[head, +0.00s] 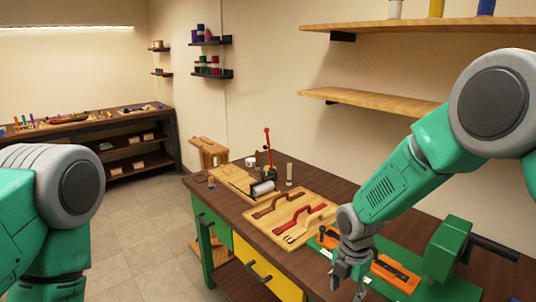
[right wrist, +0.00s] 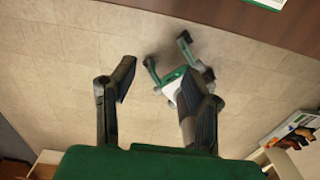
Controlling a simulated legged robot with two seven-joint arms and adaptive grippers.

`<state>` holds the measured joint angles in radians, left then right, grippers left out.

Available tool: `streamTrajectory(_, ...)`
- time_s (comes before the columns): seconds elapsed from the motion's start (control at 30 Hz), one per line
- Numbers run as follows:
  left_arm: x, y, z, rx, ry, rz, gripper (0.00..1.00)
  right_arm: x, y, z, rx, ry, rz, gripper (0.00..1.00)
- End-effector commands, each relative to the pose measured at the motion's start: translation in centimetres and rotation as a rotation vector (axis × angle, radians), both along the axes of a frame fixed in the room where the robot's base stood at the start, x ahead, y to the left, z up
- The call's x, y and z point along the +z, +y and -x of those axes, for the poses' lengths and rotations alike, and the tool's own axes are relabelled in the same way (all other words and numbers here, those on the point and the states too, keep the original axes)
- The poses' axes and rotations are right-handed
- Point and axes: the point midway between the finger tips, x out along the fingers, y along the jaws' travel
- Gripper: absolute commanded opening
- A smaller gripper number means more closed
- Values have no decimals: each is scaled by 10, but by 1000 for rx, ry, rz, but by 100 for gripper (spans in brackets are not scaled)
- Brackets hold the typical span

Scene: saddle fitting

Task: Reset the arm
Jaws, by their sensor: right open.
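My right arm (head: 400,180) reaches in from the right in the head view, bent down at the elbow. My right gripper (head: 349,286) hangs at the front side of the workbench (head: 285,258), pointing down. In the right wrist view my right gripper (right wrist: 158,78) has its two dark fingers wide apart.
On the bench, a wooden board (head: 290,215) holds brown and red straps. A green clamp-like tool (head: 445,250) stands at the right, near an orange piece (head: 395,273) on a green mat. Wall shelves (head: 375,98) hang above. Open floor (head: 135,215) lies left of the bench.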

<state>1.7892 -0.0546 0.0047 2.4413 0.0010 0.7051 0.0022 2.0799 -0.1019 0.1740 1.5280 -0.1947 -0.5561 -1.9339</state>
Motion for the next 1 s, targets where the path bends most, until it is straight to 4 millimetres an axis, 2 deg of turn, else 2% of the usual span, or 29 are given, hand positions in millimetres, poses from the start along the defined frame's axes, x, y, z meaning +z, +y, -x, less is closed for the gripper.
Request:
streamTrajectory(0.03, -5, 0, 0, 0, 0, 0, 41, -13, -2, 6, -36, 5, -3, 41)
streamTrajectory(0.27, -20, 0, -1, 0, -2, 0, 41, -55, -7, 29, -212, 10, -20, 41)
streamTrajectory(0.47, -40, 0, -1, 0, -2, 0, 41, -103, -15, 67, -446, 15, -38, 41)
streamTrajectory(0.57, -53, 0, 0, 0, -1, 0, 41, -133, -21, 92, -607, 19, -48, 41)
streamTrajectory(0.67, -72, 0, 0, 0, 0, 0, 41, -172, -29, 126, -822, 29, -54, 41)
streamTrajectory(0.77, -96, 0, 0, 0, 0, 0, 41, -216, -42, 174, -1111, 39, -55, 41)
streamTrajectory(0.8, -107, 0, 0, 0, -1, 0, 41, -233, -49, 195, -1247, 38, -55, 41)
streamTrajectory(0.9, -132, 0, 0, 0, 0, 0, 41, -264, -65, 247, -1575, 30, -50, 41)
streamTrajectory(1.0, -150, 0, 0, 0, 0, 0, 41, -280, -79, 288, -1851, 10, -48, 41)
